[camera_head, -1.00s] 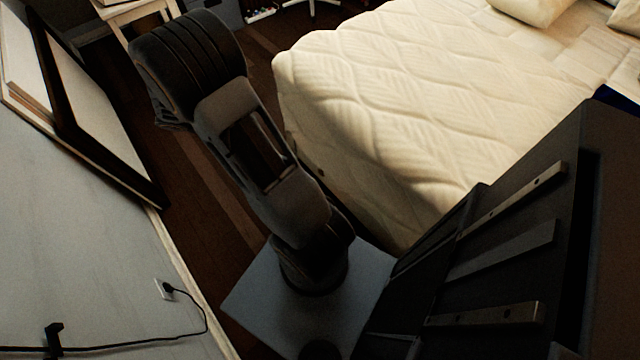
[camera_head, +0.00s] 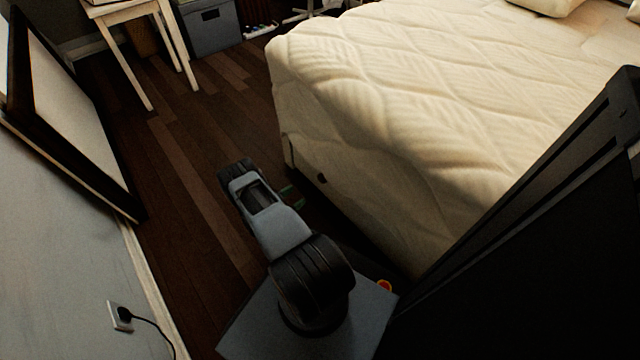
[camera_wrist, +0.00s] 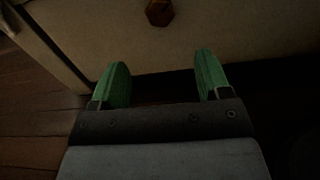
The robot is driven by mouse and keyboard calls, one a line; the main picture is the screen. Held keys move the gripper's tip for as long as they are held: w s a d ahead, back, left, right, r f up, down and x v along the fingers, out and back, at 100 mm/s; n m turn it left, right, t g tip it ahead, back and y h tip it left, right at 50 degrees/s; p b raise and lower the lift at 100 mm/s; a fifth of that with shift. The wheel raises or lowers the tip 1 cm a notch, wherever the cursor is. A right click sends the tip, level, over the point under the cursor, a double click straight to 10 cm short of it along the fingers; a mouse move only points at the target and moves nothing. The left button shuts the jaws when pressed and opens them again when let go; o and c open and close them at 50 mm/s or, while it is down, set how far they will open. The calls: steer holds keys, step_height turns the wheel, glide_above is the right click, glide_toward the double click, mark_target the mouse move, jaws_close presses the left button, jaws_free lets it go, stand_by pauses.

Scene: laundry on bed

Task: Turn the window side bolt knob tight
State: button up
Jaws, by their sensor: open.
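A small dark brown bolt knob (camera_wrist: 159,12) with a faceted, hexagon-like shape sits on the pale side of the bed frame at the top of the wrist view. In the head view it is a small dark spot (camera_head: 321,178) low on the bed's side. My gripper (camera_wrist: 161,75) has two green fingers, spread apart with nothing between them. The knob lies beyond the fingertips, roughly in line with the gap and not touching them. In the head view my gripper (camera_head: 291,196) is low beside the bed, mostly hidden behind my arm.
The bed (camera_head: 400,110) with its cream quilted mattress fills the right. A framed picture (camera_head: 75,120) leans at the left wall, near a plug socket (camera_head: 119,315). A white table (camera_head: 125,12) and grey box (camera_head: 212,28) stand at the back. The wooden floor (camera_head: 175,170) between is clear.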

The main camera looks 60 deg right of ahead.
mark_target(320, 180)
steer(key=b+x, duration=0.3)
steer(key=x, duration=1)
steer(key=shift+a, duration=0.1)
steer(key=shift+c, duration=0.3)
steer(key=c, duration=0.8)
steer(key=shift+c, duration=0.2)
steer(key=shift+m, duration=0.3)
